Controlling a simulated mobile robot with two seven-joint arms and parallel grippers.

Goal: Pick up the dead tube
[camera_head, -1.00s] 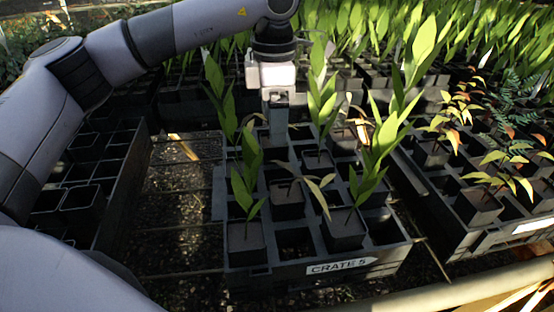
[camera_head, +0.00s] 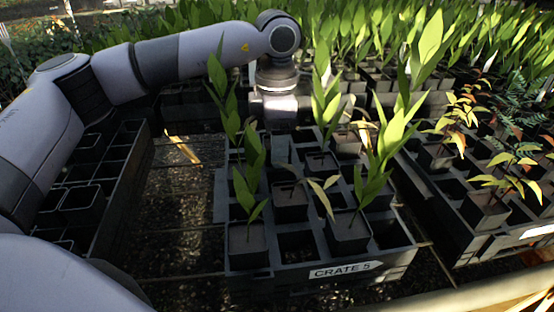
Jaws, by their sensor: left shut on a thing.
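Crate 5 (camera_head: 345,269) is a black crate of square tubes in the middle. A front tube (camera_head: 290,207) holds a drooping plant (camera_head: 318,192) with dull yellow-brown leaves. Another brownish, wilted plant (camera_head: 364,125) stands in a tube (camera_head: 347,146) farther back on the right. My left gripper (camera_head: 281,150) points down into the back left of the crate, behind the drooping front plant. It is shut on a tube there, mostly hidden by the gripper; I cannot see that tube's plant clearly. My right gripper is out of view.
Tall green plants (camera_head: 383,145) rise close around the gripper. A crate of mostly empty cells (camera_head: 98,215) stands left, and a crate of reddish plants (camera_head: 470,243) stands right. A gap of open bench mesh (camera_head: 185,215) lies left of crate 5.

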